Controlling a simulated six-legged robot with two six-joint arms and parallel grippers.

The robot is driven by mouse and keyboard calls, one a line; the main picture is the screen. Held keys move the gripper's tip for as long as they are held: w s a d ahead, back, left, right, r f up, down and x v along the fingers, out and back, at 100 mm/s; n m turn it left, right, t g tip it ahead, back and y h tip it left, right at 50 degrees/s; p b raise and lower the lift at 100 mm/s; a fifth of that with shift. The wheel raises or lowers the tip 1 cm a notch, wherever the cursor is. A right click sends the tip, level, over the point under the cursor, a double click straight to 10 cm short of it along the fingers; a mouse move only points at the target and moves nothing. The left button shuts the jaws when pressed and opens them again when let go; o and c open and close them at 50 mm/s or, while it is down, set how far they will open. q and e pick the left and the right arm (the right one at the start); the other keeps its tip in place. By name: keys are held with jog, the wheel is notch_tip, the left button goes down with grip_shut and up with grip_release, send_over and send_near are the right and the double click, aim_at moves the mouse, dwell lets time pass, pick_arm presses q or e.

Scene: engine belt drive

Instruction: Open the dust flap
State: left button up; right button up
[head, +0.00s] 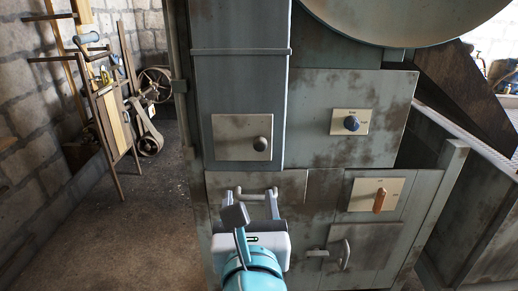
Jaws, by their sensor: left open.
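A worn grey-green panel (293,184) on the lower front of the machine carries a light horizontal bar handle (257,194); it looks like the dust flap and appears shut. My left gripper (255,208) is open in front of this handle, its two fingers pointing at the panel, one near each end of the bar. I cannot tell whether the fingers touch it. My gripper and teal wrist hide the panel's lower part. My right gripper is not in view.
To the right are a lower door (368,258) with a curved handle (346,255) and a latch (316,253), an orange lever (379,200) and a blue knob (351,123).

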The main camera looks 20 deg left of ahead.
pick_arm(q)
jog(key=d+r, duration=0.1)
jog(key=d, duration=0.1)
jog(key=p, duration=0.5)
send_near(260, 149)
jog(key=shift+m+t+h, duration=0.3)
jog(key=shift+h, duration=0.1)
jog(key=x, duration=0.8)
jog(key=shift+a, duration=0.35)
jog(key=shift+w+p, duration=0.3)
jog(key=shift+w, duration=0.25)
jog(key=shift+s+a, duration=0.1)
jog(key=shift+f, duration=0.1)
grip_shut()
